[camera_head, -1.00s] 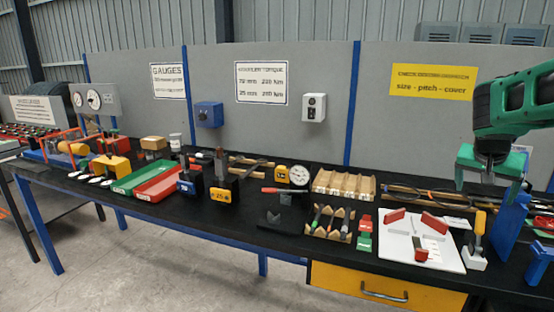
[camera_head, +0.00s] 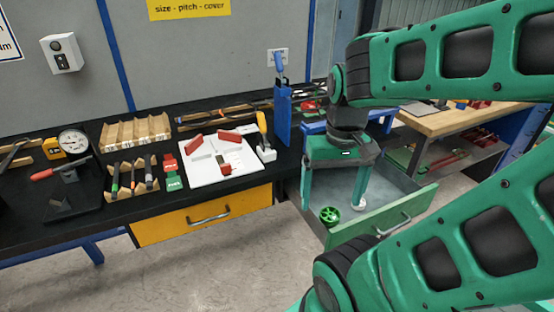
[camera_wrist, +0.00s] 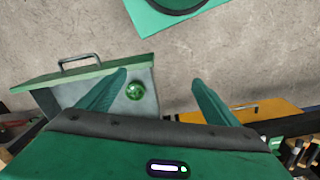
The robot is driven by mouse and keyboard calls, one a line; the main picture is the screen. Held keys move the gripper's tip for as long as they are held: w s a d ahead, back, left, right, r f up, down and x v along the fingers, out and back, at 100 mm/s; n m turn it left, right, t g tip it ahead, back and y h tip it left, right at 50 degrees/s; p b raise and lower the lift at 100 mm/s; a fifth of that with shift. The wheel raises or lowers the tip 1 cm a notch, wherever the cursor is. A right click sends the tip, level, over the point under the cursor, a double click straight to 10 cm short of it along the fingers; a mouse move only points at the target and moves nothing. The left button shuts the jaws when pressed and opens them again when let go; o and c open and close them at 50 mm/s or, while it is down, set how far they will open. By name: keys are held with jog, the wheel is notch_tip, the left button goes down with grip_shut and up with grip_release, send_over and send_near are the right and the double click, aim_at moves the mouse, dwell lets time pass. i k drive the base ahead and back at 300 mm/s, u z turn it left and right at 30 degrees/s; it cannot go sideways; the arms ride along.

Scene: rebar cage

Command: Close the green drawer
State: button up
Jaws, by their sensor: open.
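The green drawer (camera_head: 385,222) is pulled out below the right part of the black bench. It has a green front, a silver handle and a grey inside. A green wheel-like item (camera_head: 330,216) and a small white item lie in it. The drawer also shows in the wrist view (camera_wrist: 62,78), its handle at the far side. My gripper (camera_head: 334,205) points down over the open drawer in the head view, its fingers wide apart and empty. In the wrist view my gripper (camera_wrist: 158,82) has one finger overlapping the drawer's edge; I cannot tell whether it touches.
A yellow drawer (camera_head: 205,216) sits shut to the left. The black bench (camera_head: 95,215) carries a white board (camera_head: 210,172), a blue upright holder (camera_head: 283,115) and several tools. A wooden-topped table (camera_head: 450,118) stands behind on the right. Concrete floor lies open in front.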

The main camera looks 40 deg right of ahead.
aim_at(392, 197)
jog(key=z, duration=1.65)
